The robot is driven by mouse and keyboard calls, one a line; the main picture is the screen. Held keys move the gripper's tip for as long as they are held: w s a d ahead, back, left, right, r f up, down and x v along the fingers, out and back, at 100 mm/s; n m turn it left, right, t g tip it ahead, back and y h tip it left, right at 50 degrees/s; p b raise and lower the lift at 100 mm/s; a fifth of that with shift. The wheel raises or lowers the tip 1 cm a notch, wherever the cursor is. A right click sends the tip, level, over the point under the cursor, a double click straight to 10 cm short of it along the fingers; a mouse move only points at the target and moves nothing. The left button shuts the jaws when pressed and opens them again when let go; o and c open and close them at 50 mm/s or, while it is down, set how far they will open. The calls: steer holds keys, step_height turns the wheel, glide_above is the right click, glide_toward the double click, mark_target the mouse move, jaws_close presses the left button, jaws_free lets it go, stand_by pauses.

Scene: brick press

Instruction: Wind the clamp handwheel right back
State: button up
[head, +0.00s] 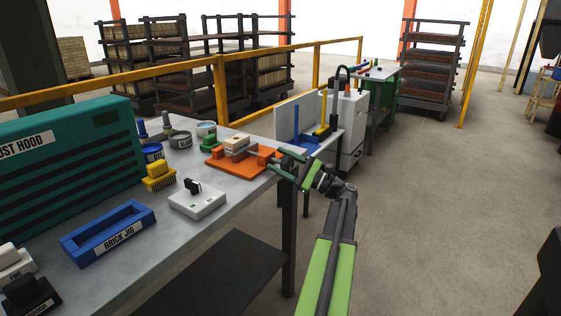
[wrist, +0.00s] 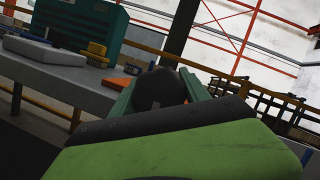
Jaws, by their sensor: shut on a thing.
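The orange clamp (head: 229,163) stands at the right end of the grey workbench, with a pale block (head: 236,143) in it. A screw runs from its right side to the dark handwheel (head: 291,156) near the bench edge. My gripper (head: 292,164) reaches this wheel from the front right. In the wrist view, my gripper's green fingers (wrist: 156,92) are shut on the dark rounded handwheel (wrist: 165,88). Part of the wheel is hidden behind the fingers in the head view. An orange bit of the clamp (wrist: 122,72) shows beyond the left finger.
A white switch box (head: 198,200), yellow brush (head: 159,176) and blue brick jig (head: 108,232) lie on the workbench (head: 215,237). A teal dust hood (head: 68,155) stands at the left. A white machine (head: 349,125) stands behind my gripper. The floor at the right is clear.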

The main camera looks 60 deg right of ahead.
stand_by(0.4)
steer(key=o, duration=1.3)
steer(key=shift+s, duration=0.1)
steer(key=b+v, duration=0.5)
steer(key=v, duration=1.2)
steer(key=shift+s+b, duration=0.15)
steer(key=shift+b, duration=0.2)
steer(key=shift+o, duration=0.2)
